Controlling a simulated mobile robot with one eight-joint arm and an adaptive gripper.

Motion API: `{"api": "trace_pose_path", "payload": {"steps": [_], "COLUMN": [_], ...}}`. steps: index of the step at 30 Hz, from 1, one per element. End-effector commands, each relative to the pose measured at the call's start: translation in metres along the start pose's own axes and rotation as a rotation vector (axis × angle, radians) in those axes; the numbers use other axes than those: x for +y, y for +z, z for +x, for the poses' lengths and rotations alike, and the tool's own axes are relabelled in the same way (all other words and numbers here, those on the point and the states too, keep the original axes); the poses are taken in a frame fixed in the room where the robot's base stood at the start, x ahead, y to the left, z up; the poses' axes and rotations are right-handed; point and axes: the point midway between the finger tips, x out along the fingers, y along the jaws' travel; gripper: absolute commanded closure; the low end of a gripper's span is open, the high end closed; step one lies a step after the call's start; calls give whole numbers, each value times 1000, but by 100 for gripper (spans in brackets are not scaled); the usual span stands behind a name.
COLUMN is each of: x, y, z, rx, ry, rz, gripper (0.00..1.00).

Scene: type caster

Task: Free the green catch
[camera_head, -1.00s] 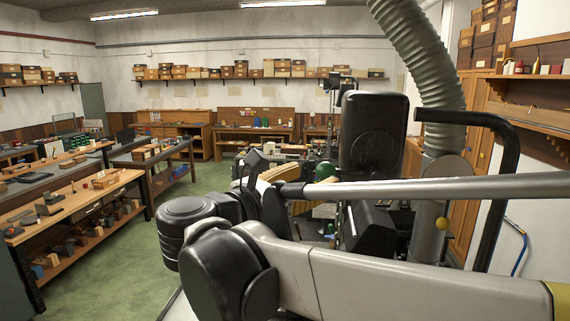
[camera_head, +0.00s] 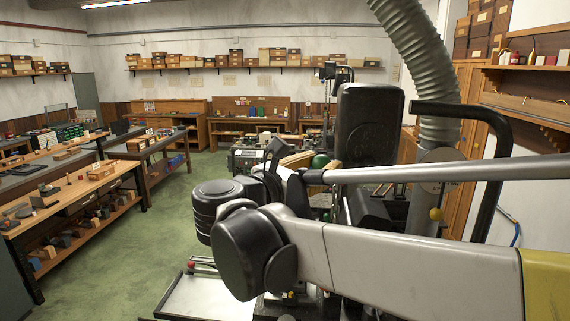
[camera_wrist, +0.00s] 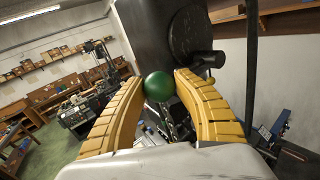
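The green catch shows as a round green ball (camera_wrist: 158,86) on the large black machine. It also shows in the head view (camera_head: 320,161), partly behind my arm. My gripper (camera_wrist: 158,80) has two ribbed yellow fingers. Their tips lie on the left and right sides of the ball, with no clear gap visible, so the fingers look shut on it. The ball's mounting and the mechanism behind it are mostly hidden.
The machine's black upper housing (camera_head: 367,125) stands right behind the ball. A curved black bar (camera_head: 487,115) and grey hose (camera_head: 420,60) are at its right. A metal tray (camera_head: 205,295) lies low in front. Workbenches (camera_head: 75,190) stand left, beyond open green floor.

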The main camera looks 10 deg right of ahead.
Motion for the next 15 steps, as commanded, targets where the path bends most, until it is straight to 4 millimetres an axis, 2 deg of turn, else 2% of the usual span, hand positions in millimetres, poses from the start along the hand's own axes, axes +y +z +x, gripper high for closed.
{"api": "trace_pose_path", "payload": {"steps": [9, 15], "x": [1, 0], "y": [-2, -11], "z": [0, 0], "rx": [-1, -31], "ry": [4, 7], "rz": [-3, -48], "gripper": [100, 100]}}
